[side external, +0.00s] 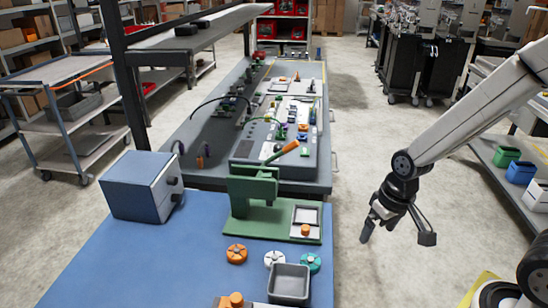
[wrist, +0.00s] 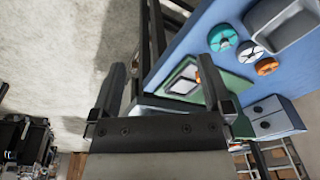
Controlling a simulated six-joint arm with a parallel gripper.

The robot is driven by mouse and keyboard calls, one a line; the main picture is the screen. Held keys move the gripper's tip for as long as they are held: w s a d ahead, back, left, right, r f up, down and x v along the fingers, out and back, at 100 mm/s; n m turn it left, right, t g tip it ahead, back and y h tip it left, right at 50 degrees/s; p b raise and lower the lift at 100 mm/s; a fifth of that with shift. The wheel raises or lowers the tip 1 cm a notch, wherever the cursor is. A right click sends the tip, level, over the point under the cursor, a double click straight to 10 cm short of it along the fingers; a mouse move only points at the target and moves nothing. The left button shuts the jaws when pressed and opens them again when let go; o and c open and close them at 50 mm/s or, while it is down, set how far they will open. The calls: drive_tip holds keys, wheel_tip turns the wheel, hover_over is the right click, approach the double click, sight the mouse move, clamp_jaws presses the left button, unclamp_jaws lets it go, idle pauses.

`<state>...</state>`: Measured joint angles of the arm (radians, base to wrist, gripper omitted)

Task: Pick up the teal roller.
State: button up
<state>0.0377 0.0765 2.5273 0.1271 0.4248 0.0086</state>
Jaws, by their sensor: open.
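The teal roller (side external: 308,263) lies flat on the blue mat near its right edge, just behind the grey bin. It also shows in the wrist view (wrist: 221,38), at the upper right. A white roller (side external: 274,259) lies just left of it, and an orange roller (side external: 236,254) lies farther left. My gripper (side external: 396,236) hangs in the air right of the table, over the floor and apart from the teal roller. Its two fingers are spread and empty, also in the wrist view (wrist: 160,68).
A grey bin (side external: 289,299) stands in front of the rollers. A green press (side external: 252,186) with a base plate stands behind them. A blue-grey box (side external: 140,188) is at the left. The blue mat (side external: 150,275) is clear left of the rollers.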

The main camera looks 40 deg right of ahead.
wheel_tip(320, 180, down, 4)
drive_tip(key=s+a+m+g+y, duration=0.1)
drive_tip(key=s+m+g+y, duration=0.15)
drive_tip(key=m, duration=0.35)
drive_tip(key=m+t+y, duration=0.6)
drive_tip(key=m+y, duration=0.4)
drive_tip(key=m, duration=0.4)
approach(314, 258)
drive_tip(key=a, duration=0.2)
drive_tip(key=shift+g+x, duration=0.25)
drive_tip(key=shift+x, duration=1.3)
drive_tip(key=shift+w+r, duration=0.15)
drive_tip(key=shift+w, duration=0.1)
drive_tip(key=shift+x, duration=2.55)
drive_tip(key=shift+s, duration=0.1)
drive_tip(key=shift+c, duration=0.2)
drive_tip(key=c, duration=1.1)
drive_tip(key=shift+c, duration=0.2)
